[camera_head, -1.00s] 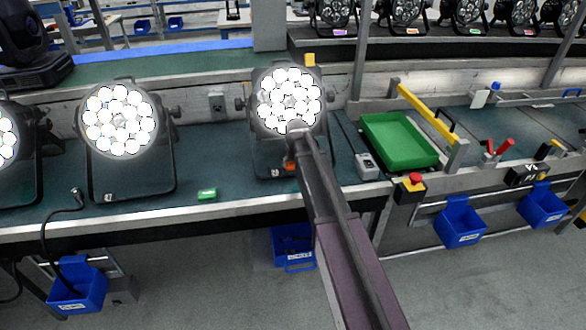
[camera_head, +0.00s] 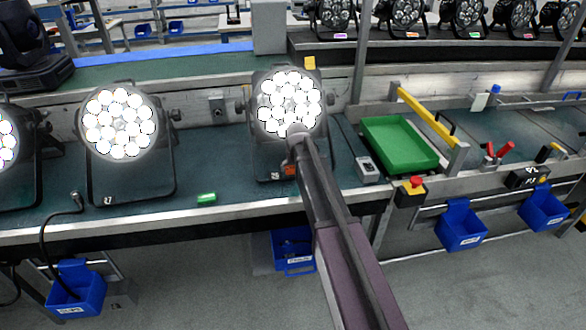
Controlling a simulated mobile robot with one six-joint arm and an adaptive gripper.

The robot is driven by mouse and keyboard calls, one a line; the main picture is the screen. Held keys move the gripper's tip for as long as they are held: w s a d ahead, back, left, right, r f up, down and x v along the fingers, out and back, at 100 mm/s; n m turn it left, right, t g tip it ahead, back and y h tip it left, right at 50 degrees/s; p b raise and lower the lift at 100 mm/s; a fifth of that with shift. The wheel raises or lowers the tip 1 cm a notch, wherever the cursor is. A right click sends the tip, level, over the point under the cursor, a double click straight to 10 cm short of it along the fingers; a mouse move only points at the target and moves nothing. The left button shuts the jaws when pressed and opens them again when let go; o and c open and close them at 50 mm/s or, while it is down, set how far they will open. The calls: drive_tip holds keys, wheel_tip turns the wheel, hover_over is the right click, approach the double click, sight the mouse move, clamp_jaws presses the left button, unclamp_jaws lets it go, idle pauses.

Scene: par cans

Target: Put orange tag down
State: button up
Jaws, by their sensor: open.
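The orange tag (camera_head: 290,170) shows as a small orange patch at the foot of the middle par can (camera_head: 289,98), just left of my arm. My arm covers part of it, so I cannot tell exactly how it rests. My gripper (camera_head: 297,142) is open at the far end of the arm, in front of the lower part of that lit par can. Its fingers are small and hard to make out against the can.
A lit par can (camera_head: 120,124) stands to the left, with a green tag (camera_head: 206,198) on the bench (camera_head: 235,190) between the two. To the right are a grey box (camera_head: 367,170), a green tray (camera_head: 398,145) and a red stop button (camera_head: 416,182). Blue bins hang along the front.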

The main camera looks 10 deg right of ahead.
drive_tip(key=shift+r, duration=0.15)
drive_tip(key=p+v, duration=1.1)
drive_tip(key=v, duration=0.1)
drive_tip(key=shift+p, duration=0.4)
idle(0.8)
drive_tip(key=s+g, duration=0.3)
drive_tip(key=s, duration=2.2)
drive_tip(key=shift+s+d+f, duration=0.3)
drive_tip(key=shift+s+d, duration=0.05)
drive_tip(key=shift+s, duration=0.05)
drive_tip(key=shift+w, duration=0.15)
